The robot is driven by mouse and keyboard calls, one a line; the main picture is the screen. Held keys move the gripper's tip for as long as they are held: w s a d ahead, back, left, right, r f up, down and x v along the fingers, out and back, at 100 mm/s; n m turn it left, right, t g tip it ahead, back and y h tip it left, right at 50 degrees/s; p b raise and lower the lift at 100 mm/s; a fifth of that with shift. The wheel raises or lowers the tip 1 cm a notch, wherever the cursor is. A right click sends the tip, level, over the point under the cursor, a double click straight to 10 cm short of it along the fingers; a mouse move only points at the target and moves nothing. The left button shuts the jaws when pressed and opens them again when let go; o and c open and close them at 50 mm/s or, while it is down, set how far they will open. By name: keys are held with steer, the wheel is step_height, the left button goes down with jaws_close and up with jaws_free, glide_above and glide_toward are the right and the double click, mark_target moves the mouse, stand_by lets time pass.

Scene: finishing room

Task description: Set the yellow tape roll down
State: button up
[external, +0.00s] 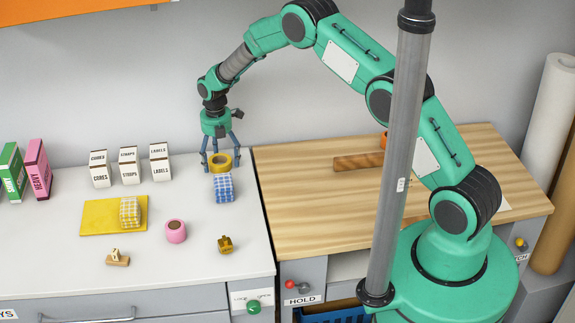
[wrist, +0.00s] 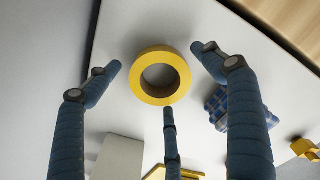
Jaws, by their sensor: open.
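The yellow tape roll (external: 220,162) lies flat on the white countertop near its back right corner. In the wrist view the roll (wrist: 147,87) sits between my spread fingers, its hole facing the camera. My gripper (external: 221,158) is directly above and around the roll, pointing down. In the wrist view its three fingers (wrist: 160,88) stand open, with gaps to the roll on the left and right. The lower finger's tip is close to the roll's edge; I cannot tell whether it touches.
A wooden bench (external: 300,215) adjoins on the right.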

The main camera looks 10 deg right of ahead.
step_height(320, 180, up, 12)
steer(key=p, duration=0.1)
stand_by(0.5)
stand_by(0.7)
steer(key=s+d+r+m+g+b, duration=0.2)
steer(key=s+d+r+m+b, duration=0.4)
steer(key=s+d, duration=0.7)
steer(key=s+d+r+m+g+b, duration=0.25)
steer(key=s+d+r, duration=0.45)
steer(key=s+d, duration=0.5)
steer(key=s+d+r+m+t+p, duration=0.3)
steer(key=s+d+r+m+t, duration=0.2)
steer(key=d+r+m, duration=0.6)
steer(key=s+d+r+m+t+p, duration=0.3)
steer(key=s+d+r+m+t, duration=0.2)
steer(key=s+d+r+m, duration=0.5)
steer(key=d+r+m, duration=0.1)
steer(key=d+m, duration=0.1)
steer(key=d, duration=0.2)
steer(key=shift+s, duration=0.15)
